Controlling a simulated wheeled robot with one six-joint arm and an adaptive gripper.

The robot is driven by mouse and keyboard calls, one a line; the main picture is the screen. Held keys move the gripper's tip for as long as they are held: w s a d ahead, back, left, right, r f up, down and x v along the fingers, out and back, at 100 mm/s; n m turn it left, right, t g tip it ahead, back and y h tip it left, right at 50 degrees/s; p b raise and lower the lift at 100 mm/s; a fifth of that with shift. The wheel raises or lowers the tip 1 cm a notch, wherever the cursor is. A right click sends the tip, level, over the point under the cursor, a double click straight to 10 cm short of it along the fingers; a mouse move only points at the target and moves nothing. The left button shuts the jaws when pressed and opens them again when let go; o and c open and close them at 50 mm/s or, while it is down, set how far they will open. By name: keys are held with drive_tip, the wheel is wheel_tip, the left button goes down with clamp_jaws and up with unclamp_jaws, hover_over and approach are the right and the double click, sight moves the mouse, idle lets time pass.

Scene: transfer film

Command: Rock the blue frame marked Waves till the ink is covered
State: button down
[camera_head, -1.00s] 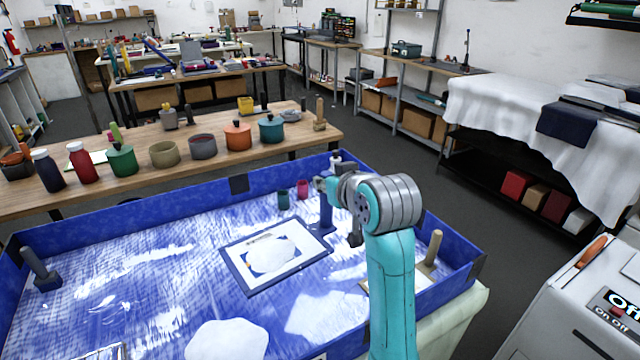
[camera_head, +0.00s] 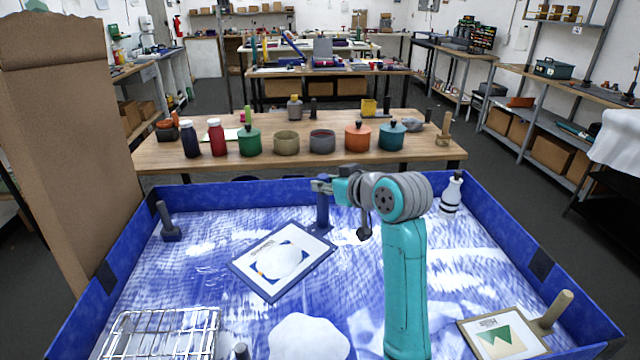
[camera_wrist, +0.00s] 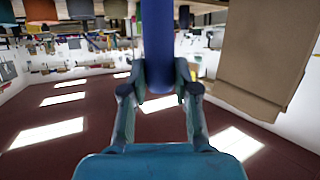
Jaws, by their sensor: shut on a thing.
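A blue-edged frame (camera_head: 240,266) with a white sheet is over the rippled blue-and-white floor of the blue tray (camera_head: 118,290). A pale patch (camera_head: 283,263) covers much of the sheet's middle; dark blue and a small orange mark show at its edges. The label is too small to read. A blue upright handle (camera_head: 322,212) rises from the frame's far right corner. My gripper (camera_head: 322,187) is shut on the handle's upper part. The wrist view shows the blue handle (camera_wrist: 157,45) between both fingers. I cannot tell whether the frame touches the tray floor.
A wire rack (camera_head: 165,335) and a white blob (camera_head: 305,338) are in the near part. A wooden-handled frame with green shapes (camera_head: 500,340) is at the near right. A white bottle (camera_head: 452,195) stands at the back right. A wooden bench (camera_head: 300,147) with several pots is behind.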

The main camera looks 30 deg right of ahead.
drive_tip(key=shift+a+f, duration=0.15)
drive_tip(key=shift+f, duration=1.3)
drive_tip(key=shift+w, duration=0.1)
drive_tip(key=shift+r+g, duration=0.1)
drive_tip(key=shift+g, duration=0.4)
drive_tip(key=shift+g+h, duration=0.3)
drive_tip(key=shift+g, duration=0.4)
